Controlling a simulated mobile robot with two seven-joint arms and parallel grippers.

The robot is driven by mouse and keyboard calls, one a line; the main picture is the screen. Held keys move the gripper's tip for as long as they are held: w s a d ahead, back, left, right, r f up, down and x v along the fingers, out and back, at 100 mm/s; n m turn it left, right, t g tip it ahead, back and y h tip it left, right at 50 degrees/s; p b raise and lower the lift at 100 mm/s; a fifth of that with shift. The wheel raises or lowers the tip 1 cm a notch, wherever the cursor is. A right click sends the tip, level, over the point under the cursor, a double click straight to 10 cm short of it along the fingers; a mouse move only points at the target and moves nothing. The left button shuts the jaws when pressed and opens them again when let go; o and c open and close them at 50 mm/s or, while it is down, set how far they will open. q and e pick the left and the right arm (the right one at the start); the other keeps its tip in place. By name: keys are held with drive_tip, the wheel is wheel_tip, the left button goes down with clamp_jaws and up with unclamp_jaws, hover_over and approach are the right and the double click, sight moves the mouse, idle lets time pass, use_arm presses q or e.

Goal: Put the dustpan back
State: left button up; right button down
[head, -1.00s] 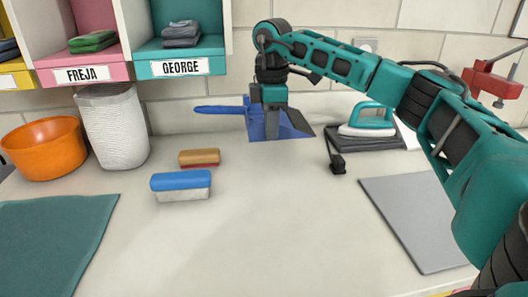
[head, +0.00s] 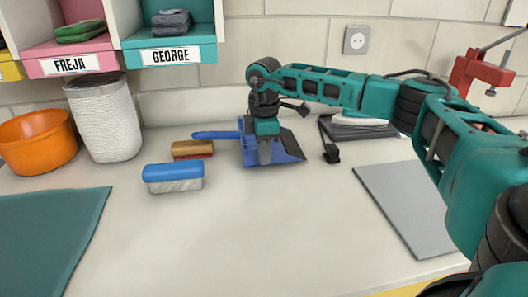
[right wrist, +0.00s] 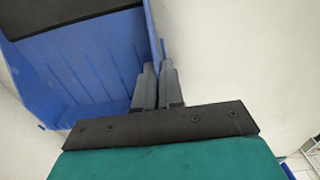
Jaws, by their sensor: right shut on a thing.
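The blue dustpan (head: 247,151) is at the back middle of the counter, its handle pointing left and its dark lip to the right. My right gripper (head: 265,154) points down and is shut on the dustpan's wall, hiding part of the pan. In the right wrist view the closed fingers (right wrist: 157,88) are at the edge of the blue pan (right wrist: 90,65), whose ribbed inside shows. I cannot tell whether the dustpan touches the counter. My left gripper is not in view.
A wooden brush (head: 193,149) and a blue-topped brush (head: 173,177) lie left of the dustpan. An iron on a dark pad (head: 350,131), a black clip-like item (head: 331,153) and a grey board (head: 405,208) lie right. The counter's front middle is clear.

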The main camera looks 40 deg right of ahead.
drive_tip(key=shift+f, duration=0.45)
drive_tip(key=c, duration=1.3)
unclamp_jaws()
drive_tip(key=shift+o, duration=0.2)
wheel_tip(320, 180, up, 13)
drive_tip(key=p, duration=0.1)
drive_tip(key=shift+s, duration=0.1)
